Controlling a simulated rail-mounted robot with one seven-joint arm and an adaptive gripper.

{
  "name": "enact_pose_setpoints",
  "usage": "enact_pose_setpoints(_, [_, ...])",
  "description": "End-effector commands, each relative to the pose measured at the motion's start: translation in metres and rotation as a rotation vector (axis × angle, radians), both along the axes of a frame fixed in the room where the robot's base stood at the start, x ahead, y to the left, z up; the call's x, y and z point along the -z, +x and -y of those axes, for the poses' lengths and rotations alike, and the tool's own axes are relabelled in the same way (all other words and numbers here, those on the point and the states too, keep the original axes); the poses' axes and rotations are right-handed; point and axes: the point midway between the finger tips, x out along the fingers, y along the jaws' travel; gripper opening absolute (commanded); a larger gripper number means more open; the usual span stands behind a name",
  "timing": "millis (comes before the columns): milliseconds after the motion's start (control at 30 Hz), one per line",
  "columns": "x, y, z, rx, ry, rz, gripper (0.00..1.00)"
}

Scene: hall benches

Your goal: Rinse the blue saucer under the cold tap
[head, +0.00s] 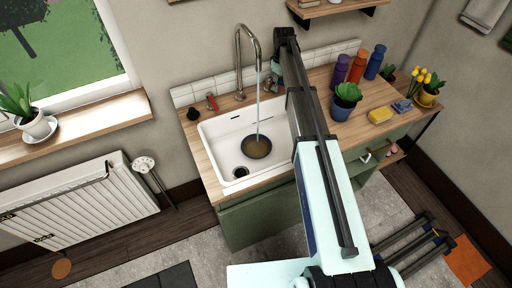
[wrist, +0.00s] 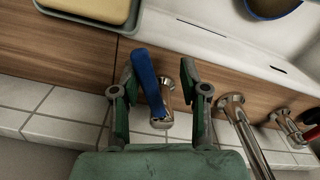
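The blue saucer (head: 257,146) lies in the white sink, its inside covered brown. A stream of water from the tall chrome spout (head: 240,50) falls onto it. Its blue rim and brown inside also show at the top of the wrist view (wrist: 272,8). The cold tap's blue lever (wrist: 148,78) points out from the wall, slightly slanted. My gripper (wrist: 156,72) is open, with one finger on each side of the lever and gaps visible. In the head view my gripper (head: 272,80) is right of the spout, partly hidden by my arm.
The red-handled tap (head: 212,102) is left of the spout. The white sink (head: 215,135) has a dark drain at front left. A yellow sponge (head: 380,115), a potted plant (head: 346,97) and several bottles stand on the right counter. A green dish (wrist: 125,20) is near my gripper.

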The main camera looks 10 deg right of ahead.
Motion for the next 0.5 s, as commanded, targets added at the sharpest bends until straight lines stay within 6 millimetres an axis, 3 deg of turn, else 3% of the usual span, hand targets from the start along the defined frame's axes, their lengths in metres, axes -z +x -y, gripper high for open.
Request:
enact_pose_setpoints(167, [-0.0002,-0.0055,-0.0052,0.109,0.000,0.000,0.44])
enact_pose_setpoints(500, [-0.0001,-0.0055,-0.0061,0.128,0.000,0.000,0.44])
